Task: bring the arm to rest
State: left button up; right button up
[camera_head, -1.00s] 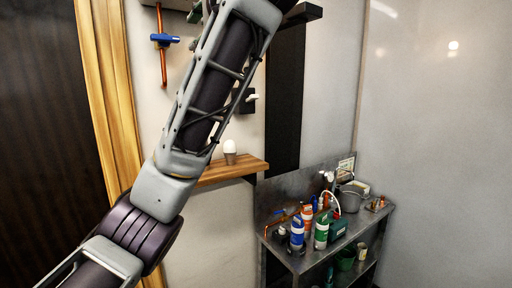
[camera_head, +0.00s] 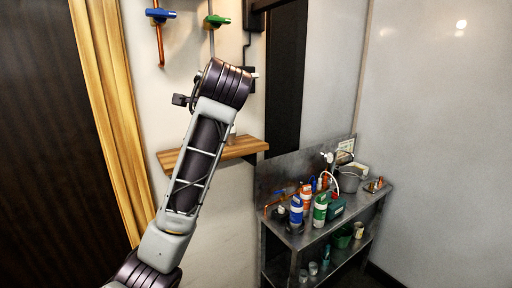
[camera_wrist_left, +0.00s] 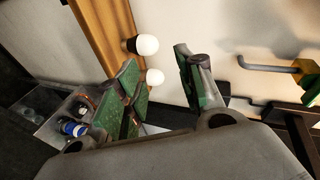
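My left arm (camera_head: 198,160) rises from the bottom left of the head view, in front of the wall. Its wrist end (camera_head: 225,82) is bent over at the top, above the wooden shelf and below the valves. The fingers are hidden in that view. In the left wrist view my left gripper (camera_wrist_left: 163,82) shows two green-padded fingers spread apart, with nothing held between them. My right arm and gripper are not in view.
The wooden shelf (camera_head: 240,149) is partly behind my arm. A blue-handled valve (camera_head: 160,14) and a green-handled one (camera_head: 217,20) are on the wall above. A metal cart (camera_head: 300,241) with bottles stands right. White rounded knobs (camera_wrist_left: 146,45) show beyond the fingers.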

pick_arm(q)
jog(key=s+a+f+n+g+h, duration=0.2)
jog(key=s+f, duration=0.1)
jog(key=f, duration=1.5)
jog(key=s+a+f+n+g+h, duration=0.1)
jog(key=s+a+f+g, duration=0.15)
jog(key=f, duration=1.45)
jog(key=s+a+f+n+g+h, duration=0.1)
jog(key=s+a+f+n+g, duration=0.15)
jog(key=s+f, duration=1)
jog(key=s+a+f+n+g+h, duration=0.2)
jog(key=s+f+n, duration=0.2)
jog(key=s+f, duration=0.85)
jog(key=s+f+g, duration=0.1)
jog(key=s+f, duration=0.1)
jog(key=f, duration=1.3)
jog(key=s+f+g, duration=0.1)
jog(key=s+f, duration=0.2)
jog(key=f, duration=1.3)
jog(key=s+a+f, duration=0.2)
jog(key=s+f, duration=0.7)
jog(key=s, duration=0.2)
jog(key=s+a+f, duration=0.2)
jog(key=s+f, duration=0.8)
jog(key=s, duration=0.1)
jog(key=shift+s+f+m+g+y, duration=0.15)
jog(key=shift+f+m+g+y, duration=0.15)
jog(key=shift+m+g, duration=0.15)
